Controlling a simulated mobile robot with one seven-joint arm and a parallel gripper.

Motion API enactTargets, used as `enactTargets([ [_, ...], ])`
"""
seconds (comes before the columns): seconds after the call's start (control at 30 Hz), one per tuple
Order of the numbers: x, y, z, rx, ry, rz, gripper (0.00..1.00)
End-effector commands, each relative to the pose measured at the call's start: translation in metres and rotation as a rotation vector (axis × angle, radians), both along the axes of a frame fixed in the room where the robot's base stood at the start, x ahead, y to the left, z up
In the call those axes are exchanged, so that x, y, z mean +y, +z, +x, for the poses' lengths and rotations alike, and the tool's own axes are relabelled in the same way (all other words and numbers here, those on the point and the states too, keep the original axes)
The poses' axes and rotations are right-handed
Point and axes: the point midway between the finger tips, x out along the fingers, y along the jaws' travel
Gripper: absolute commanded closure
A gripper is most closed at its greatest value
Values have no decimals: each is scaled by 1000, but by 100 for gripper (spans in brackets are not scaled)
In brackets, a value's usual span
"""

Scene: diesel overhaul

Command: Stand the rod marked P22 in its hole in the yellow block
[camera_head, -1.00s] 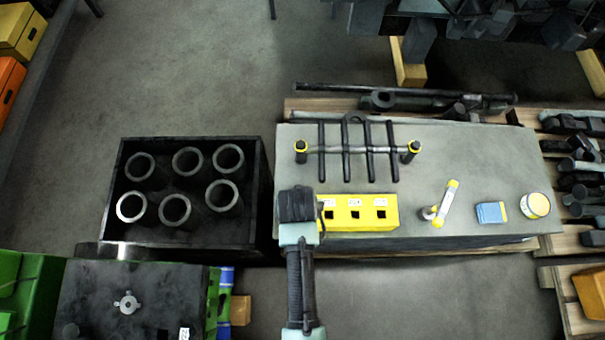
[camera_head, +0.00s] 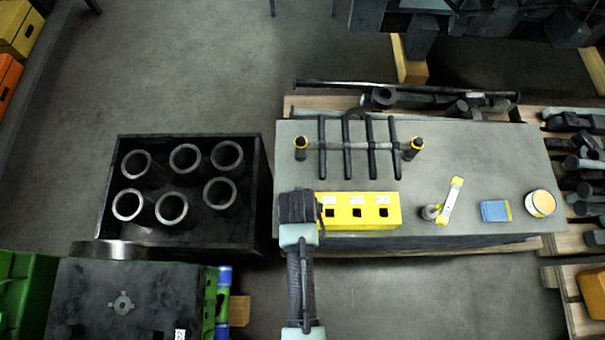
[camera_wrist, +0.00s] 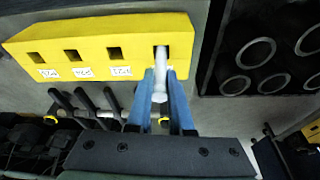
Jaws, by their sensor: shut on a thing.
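The yellow block (camera_head: 340,222) lies along the front left edge of the grey table and also shows in the wrist view (camera_wrist: 95,35). My gripper (camera_wrist: 168,75) is shut on a pale rod (camera_wrist: 160,60) at the block's end hole. The rod's far end is at that hole; I cannot tell how deep it sits. In the head view my arm hides the rod and this hole. The P22 marking is not legible.
Behind the block stands a rack (camera_head: 360,147) with several dark rods and yellow-ringed posts. To the right are a pale yellow-ended piece (camera_head: 452,200), a blue box (camera_head: 495,211) and a round tin (camera_head: 541,203). A black crate (camera_head: 190,222) of cylinders stands left.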

Motion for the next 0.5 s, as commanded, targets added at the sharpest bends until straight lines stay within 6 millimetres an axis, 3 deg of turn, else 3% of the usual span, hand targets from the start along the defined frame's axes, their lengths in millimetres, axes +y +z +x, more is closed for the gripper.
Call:
enactTargets([
  [0.5,0,-13,1,-1,0,0,100],
])
